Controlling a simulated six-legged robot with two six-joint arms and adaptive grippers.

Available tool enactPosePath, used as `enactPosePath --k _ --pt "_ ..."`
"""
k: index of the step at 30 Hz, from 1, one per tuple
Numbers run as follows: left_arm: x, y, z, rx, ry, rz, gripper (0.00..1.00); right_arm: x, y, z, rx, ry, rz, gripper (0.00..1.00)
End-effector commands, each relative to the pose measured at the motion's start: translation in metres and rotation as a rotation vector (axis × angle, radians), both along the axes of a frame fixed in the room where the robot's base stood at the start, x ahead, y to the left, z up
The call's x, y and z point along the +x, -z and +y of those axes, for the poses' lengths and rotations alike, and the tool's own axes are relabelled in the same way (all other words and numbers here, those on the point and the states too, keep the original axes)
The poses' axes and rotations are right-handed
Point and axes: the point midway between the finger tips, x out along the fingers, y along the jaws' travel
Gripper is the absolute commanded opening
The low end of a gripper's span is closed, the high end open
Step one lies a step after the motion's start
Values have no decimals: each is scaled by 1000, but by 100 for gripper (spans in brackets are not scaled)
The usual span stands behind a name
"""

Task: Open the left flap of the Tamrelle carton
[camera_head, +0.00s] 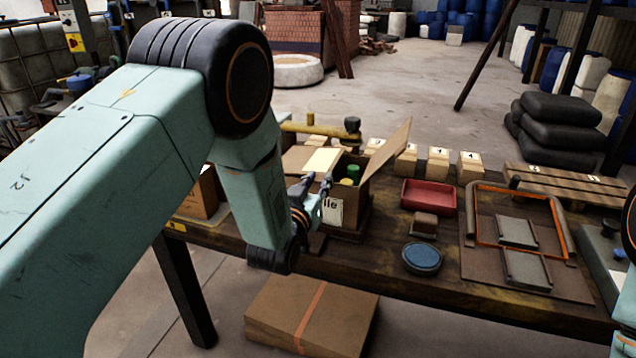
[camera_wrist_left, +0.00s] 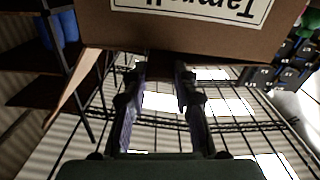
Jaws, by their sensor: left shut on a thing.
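The Tamrelle carton (camera_head: 352,200) is a brown box on the bench. Its front label, ending in "lle", is partly hidden by my left gripper (camera_head: 318,184). The right flap (camera_head: 391,146) stands up and outward. Green and yellow tops show inside. My left gripper is at the carton's left upper edge, its fingers closed on the left flap, though the contact is small. The left wrist view shows the carton (camera_wrist_left: 180,35) with its label upside down. My right gripper is out of view.
Several small boxes (camera_head: 437,162) stand behind. A flat cardboard stack (camera_head: 312,312) lies on the floor in front.

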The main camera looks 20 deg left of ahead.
Motion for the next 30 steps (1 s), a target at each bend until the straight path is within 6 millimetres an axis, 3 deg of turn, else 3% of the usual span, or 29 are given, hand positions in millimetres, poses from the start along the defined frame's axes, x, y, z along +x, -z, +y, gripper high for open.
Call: enactPosePath --k 15,30 --pt "1 -62 24 -470 -1 18 0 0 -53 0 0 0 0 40" --pt "2 -102 73 -947 -2 31 0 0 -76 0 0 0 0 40"
